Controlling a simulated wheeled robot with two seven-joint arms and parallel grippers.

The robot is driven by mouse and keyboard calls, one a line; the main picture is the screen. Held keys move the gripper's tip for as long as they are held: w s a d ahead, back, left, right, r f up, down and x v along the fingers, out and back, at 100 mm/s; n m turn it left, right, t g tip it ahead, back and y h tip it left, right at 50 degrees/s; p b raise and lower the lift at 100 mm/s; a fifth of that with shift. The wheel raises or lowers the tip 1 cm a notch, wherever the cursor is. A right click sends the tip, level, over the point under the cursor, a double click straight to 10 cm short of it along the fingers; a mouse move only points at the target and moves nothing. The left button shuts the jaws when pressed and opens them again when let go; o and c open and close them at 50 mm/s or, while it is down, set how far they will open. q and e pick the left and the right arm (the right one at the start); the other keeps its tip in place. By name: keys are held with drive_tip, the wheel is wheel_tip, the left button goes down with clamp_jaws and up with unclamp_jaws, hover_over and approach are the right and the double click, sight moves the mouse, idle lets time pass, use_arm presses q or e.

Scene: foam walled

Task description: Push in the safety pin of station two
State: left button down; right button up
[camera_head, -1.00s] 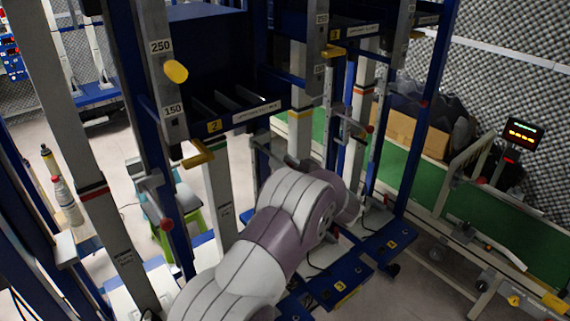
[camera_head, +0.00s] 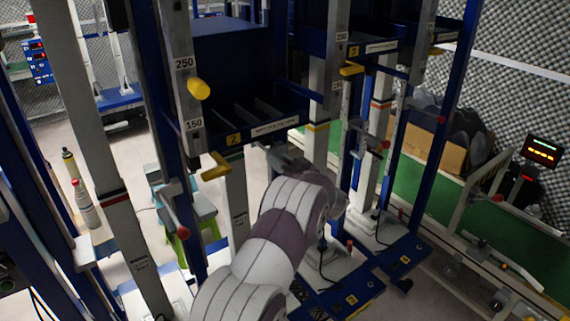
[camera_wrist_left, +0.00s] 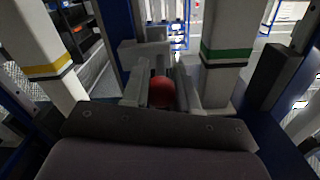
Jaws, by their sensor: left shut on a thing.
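Station two carries a yellow "2" plate (camera_head: 234,139) on its dark blue shelf front in the head view. In the left wrist view my left gripper (camera_wrist_left: 162,88) is shut on the round red knob (camera_wrist_left: 162,93) of a safety pin, one finger on each side. The knob lies between a post with a green band (camera_wrist_left: 226,53) and a post with a yellow band (camera_wrist_left: 48,68). A grey bracket (camera_wrist_left: 142,50) stands just beyond it. In the head view my left arm hides the knob and most of the gripper. How deep the pin sits cannot be told. My right gripper is not in view.
Another red knob (camera_head: 182,232) sticks out at the left upright, below a yellow handle (camera_head: 216,167). More red knobs (camera_head: 384,145) show on the stations to the right. Blue floor bases (camera_head: 345,290) lie below. A green conveyor (camera_head: 520,240) stands at the right.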

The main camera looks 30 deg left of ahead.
use_arm(q)
drive_tip(key=c, duration=0.9)
unclamp_jaws()
drive_tip(key=shift+a+r, duration=0.1)
drive_tip(key=shift+r, duration=0.05)
drive_tip(key=shift+o, duration=0.2)
drive_tip(key=shift+w+a, duration=0.1)
drive_tip(key=b+v, duration=0.1)
drive_tip(key=v, duration=1.1)
drive_tip(key=shift+d, duration=0.35)
